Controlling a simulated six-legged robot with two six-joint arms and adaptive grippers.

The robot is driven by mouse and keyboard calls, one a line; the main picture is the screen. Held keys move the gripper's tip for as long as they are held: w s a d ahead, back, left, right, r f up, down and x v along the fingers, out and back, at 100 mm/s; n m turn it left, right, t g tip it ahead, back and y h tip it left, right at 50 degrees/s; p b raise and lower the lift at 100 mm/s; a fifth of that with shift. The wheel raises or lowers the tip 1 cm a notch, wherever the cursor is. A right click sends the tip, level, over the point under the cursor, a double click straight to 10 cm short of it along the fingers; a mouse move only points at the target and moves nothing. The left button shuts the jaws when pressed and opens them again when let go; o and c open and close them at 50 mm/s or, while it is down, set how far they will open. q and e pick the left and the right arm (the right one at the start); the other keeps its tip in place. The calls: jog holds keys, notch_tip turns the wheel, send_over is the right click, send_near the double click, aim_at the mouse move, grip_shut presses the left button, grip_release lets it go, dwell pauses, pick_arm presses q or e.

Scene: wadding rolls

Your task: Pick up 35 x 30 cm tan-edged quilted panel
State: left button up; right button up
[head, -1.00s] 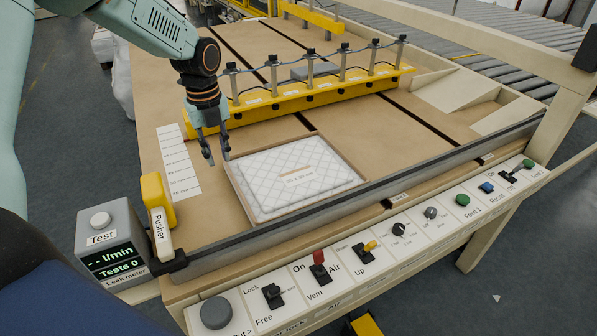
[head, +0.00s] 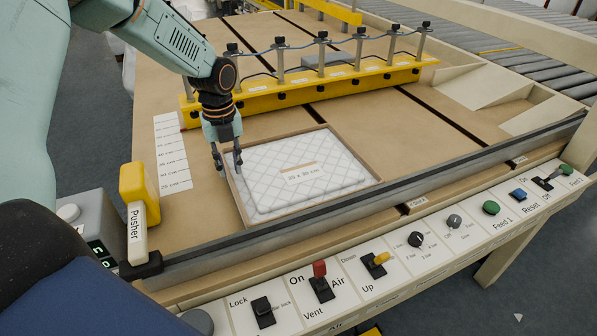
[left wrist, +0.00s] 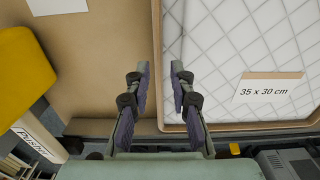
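The quilted panel (head: 280,193) lies flat on the tan table, white with a diamond stitch pattern and a tan edge. A label (head: 299,173) reading 35 x 30 cm lies on it. My left gripper (head: 227,165) points down at the panel's left edge, near its far left corner. In the left wrist view, the open fingers (left wrist: 158,68) stand either side of the tan edge, one over the bare table and one over the white quilting of the panel (left wrist: 225,65). Whether the tips touch anything, I cannot tell. My right gripper is not in view.
A yellow bar (head: 310,85) with several upright posts crosses the table behind the panel. A yellow pusher (head: 138,195) stands at the near left. A metal rail (head: 400,195) and a switch panel (head: 350,275) run along the front edge. Bare table lies left of the panel.

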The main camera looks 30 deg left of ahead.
aim_at(231, 179)
pick_arm(q)
jog(key=f, duration=0.3)
jog(key=shift+s+a, duration=0.1)
jog(key=shift+s, duration=0.2)
jog(key=shift+w+f, duration=0.2)
jog(key=shift+w, duration=0.15)
jog(key=shift+s+r, duration=0.15)
jog(key=shift+s, duration=0.1)
grip_shut()
jog(key=shift+w, duration=0.1)
